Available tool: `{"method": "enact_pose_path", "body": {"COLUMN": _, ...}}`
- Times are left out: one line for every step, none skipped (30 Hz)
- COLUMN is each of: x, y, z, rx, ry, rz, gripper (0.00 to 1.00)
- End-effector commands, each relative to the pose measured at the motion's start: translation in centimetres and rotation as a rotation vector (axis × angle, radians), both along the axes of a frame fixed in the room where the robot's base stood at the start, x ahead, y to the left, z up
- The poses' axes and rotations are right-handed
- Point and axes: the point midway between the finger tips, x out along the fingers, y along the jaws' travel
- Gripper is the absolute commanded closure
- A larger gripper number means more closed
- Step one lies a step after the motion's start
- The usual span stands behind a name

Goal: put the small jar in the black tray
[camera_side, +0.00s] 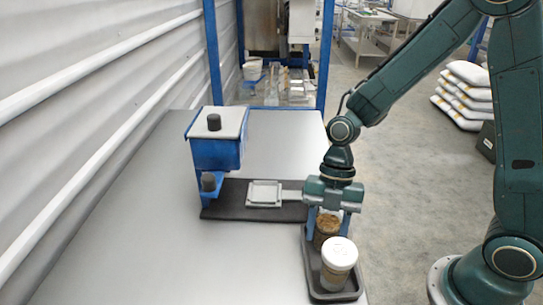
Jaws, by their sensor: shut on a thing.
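My gripper (325,226) points down over the back end of the black tray (350,294), its blue fingers at the sides of a small jar (326,238) with brown material at its top. It is shut on this jar. The jar looks upright, over or in the tray's back part; I cannot tell whether its base touches the tray floor. A patch of white shows just under the gripper body, too small to make out. A larger jar with a white lid (339,253) stands upright in the tray's front part and partly hides the small jar's lower side.
A blue hopper (217,153) with a grey top stands left of the tray. Beside it, a pale square plate (264,194) with a bar lies on a dark mat (228,206). The grey table (190,265) is clear at the front left. Its right edge runs close to the tray.

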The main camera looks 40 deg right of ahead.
Motion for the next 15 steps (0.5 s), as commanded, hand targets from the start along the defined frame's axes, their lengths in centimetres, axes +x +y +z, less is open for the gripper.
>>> {"method": "enact_pose_path", "body": {"x": -0.01, "y": 0.01, "z": -0.06, "rx": 0.000, "ry": 0.000, "rz": 0.000, "gripper": 0.86}}
{"method": "enact_pose_path", "body": {"x": 0.00, "y": 0.01, "z": -0.09, "rx": 0.000, "ry": 0.000, "rz": 0.000, "gripper": 0.86}}
{"method": "enact_pose_path", "body": {"x": -0.01, "y": 0.01, "z": -0.14, "rx": 0.000, "ry": 0.000, "rz": 0.000, "gripper": 0.86}}
{"method": "enact_pose_path", "body": {"x": -0.01, "y": 0.01, "z": -0.16, "rx": 0.000, "ry": 0.000, "rz": 0.000, "gripper": 0.86}}
{"method": "enact_pose_path", "body": {"x": 0.01, "y": 0.01, "z": -0.14, "rx": 0.000, "ry": 0.000, "rz": 0.001, "gripper": 0.86}}
{"method": "enact_pose_path", "body": {"x": 0.01, "y": 0.01, "z": -0.14, "rx": 0.000, "ry": 0.000, "rz": 0.001, "gripper": 0.86}}
{"method": "enact_pose_path", "body": {"x": 0.00, "y": 0.02, "z": -0.14, "rx": 0.000, "ry": 0.000, "rz": 0.000, "gripper": 0.51}}
{"method": "enact_pose_path", "body": {"x": 0.00, "y": 0.02, "z": -0.14, "rx": 0.000, "ry": 0.000, "rz": 0.000, "gripper": 0.45}}
{"method": "enact_pose_path", "body": {"x": 0.00, "y": 0.02, "z": -0.14, "rx": 0.000, "ry": 0.000, "rz": 0.000, "gripper": 0.37}}
{"method": "enact_pose_path", "body": {"x": 0.00, "y": 0.01, "z": -0.13, "rx": 0.000, "ry": -0.001, "rz": 0.000, "gripper": 0.31}}
{"method": "enact_pose_path", "body": {"x": 0.02, "y": 0.01, "z": -0.13, "rx": 0.000, "ry": -0.001, "rz": 0.000, "gripper": 0.28}}
{"method": "enact_pose_path", "body": {"x": 0.02, "y": 0.01, "z": -0.13, "rx": 0.000, "ry": -0.001, "rz": 0.000, "gripper": 0.28}}
{"method": "enact_pose_path", "body": {"x": 0.02, "y": 0.01, "z": -0.13, "rx": 0.000, "ry": -0.001, "rz": 0.000, "gripper": 0.28}}
{"method": "enact_pose_path", "body": {"x": 0.02, "y": 0.01, "z": -0.13, "rx": 0.000, "ry": -0.001, "rz": 0.000, "gripper": 0.28}}
{"method": "enact_pose_path", "body": {"x": 0.01, "y": 0.00, "z": -0.14, "rx": 0.000, "ry": 0.000, "rz": 0.000, "gripper": 0.28}}
